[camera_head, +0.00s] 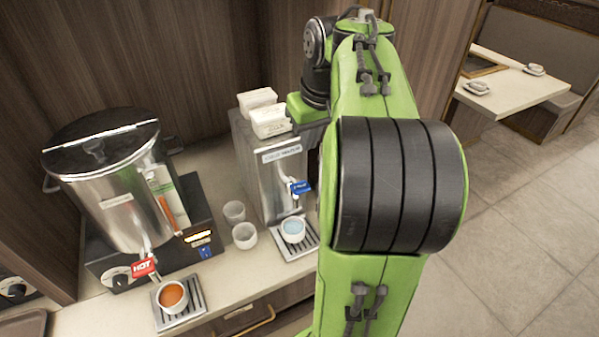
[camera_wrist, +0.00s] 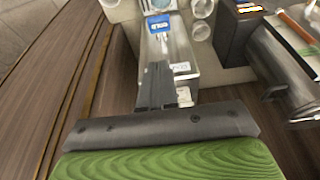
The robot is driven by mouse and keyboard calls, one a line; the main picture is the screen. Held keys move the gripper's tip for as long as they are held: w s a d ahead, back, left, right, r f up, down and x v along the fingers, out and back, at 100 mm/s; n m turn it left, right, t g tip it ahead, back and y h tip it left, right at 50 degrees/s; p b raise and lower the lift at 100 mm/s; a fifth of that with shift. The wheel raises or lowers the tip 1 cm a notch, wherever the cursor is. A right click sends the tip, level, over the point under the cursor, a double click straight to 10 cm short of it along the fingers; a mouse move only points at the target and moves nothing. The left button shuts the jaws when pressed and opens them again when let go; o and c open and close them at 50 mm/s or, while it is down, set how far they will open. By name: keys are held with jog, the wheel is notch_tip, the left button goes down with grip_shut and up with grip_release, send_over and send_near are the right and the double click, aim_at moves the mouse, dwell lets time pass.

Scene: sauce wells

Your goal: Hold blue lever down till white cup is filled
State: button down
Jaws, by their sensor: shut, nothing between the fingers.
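The blue lever (camera_head: 300,187) sits on the front of the steel cold-water dispenser (camera_head: 283,180). A white cup (camera_head: 293,230) stands under its spout on a drip tray and holds pale blue liquid. In the wrist view the blue lever (camera_wrist: 158,24) is marked COLD, and the cup (camera_wrist: 158,5) is partly cut off at the top edge. My gripper (camera_wrist: 157,68) is shut and empty, its fingertips pointing towards the lever from above the dispenser. I cannot tell whether they touch it. The head view hides the fingers behind my arm.
A steel hot urn (camera_head: 118,190) with a red HOT lever (camera_head: 145,267) stands left, with a cup of brown-orange liquid (camera_head: 172,297) below. Two empty cups, one of them here (camera_head: 244,236), stand between the machines. White boxes (camera_head: 270,121) sit on the dispenser.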

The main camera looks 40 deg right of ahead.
aim_at(300, 185)
jog(key=b+x, duration=0.1)
jog(key=x, duration=0.3)
jog(key=b+x, duration=0.1)
jog(key=x, duration=0.4)
jog(key=s+b+x, duration=0.1)
jog(key=x, duration=0.3)
jog(key=shift+a+f, duration=0.15)
jog(key=shift+f, duration=0.45)
jog(key=shift+b, duration=0.35)
